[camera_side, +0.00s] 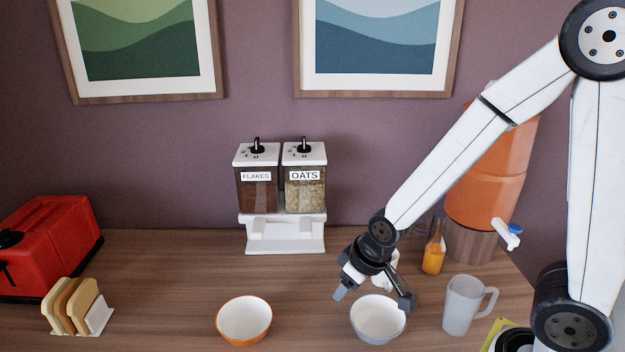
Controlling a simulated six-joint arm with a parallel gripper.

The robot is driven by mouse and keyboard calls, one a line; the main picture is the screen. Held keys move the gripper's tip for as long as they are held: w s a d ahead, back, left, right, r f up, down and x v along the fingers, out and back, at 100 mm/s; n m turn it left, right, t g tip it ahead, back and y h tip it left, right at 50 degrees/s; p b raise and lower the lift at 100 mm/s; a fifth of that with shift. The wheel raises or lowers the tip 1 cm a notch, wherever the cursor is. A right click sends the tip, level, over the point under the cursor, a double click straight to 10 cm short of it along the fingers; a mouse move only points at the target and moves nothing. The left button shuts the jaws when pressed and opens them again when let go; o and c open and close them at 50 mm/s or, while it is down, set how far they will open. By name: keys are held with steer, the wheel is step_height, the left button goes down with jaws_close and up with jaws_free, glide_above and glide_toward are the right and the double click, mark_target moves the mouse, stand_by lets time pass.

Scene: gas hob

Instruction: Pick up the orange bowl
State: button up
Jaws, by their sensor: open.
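The orange bowl (244,337) stands upright on the wooden counter, left of centre at the front. It has an orange outside and rim and a white inside, and it looks empty. My gripper (371,300) is open, with its fingers spread above a pale grey-white bowl (378,335) to the right of the orange bowl. The gripper is apart from the orange bowl. I cannot tell whether a fingertip touches the grey-white bowl.
A cereal dispenser (285,235) stands behind. A red toaster (45,240) and a toast rack (98,317) are at left. A frosted jug (460,306), an orange bottle (434,255), a white mug (387,280) and an orange drinks dispenser (490,185) are at right. Counter around the orange bowl is clear.

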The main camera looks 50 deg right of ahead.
mark_target(247, 343)
steer(key=w+a+f+n+t, duration=0.1)
steer(key=w+a+f+t, duration=0.1)
steer(key=a, duration=0.3)
steer(key=w+a+f+n+t, duration=0.1)
steer(key=w+a+f+t, duration=0.1)
steer(key=a, duration=0.4)
steer(key=w+a+f+n+t, duration=0.1)
steer(key=w+a+f+t, duration=0.2)
steer(key=a+t, duration=0.1)
steer(key=shift+w+a+f+t+y, duration=0.1)
steer(key=shift+a+t+y, duration=0.25)
steer(key=shift+a, duration=0.4)
steer(key=shift+s+a+f+n+t, duration=0.1)
steer(key=shift+s+a+n+t, duration=0.1)
steer(key=shift+a+n+t, duration=0.25)
steer(key=shift+x, duration=1.35)
steer(key=shift+x, duration=2.6)
steer(key=shift+s+a+f, duration=0.1)
steer(key=shift+s+a, duration=0.05)
steer(key=shift+c, duration=0.2)
jaws_close()
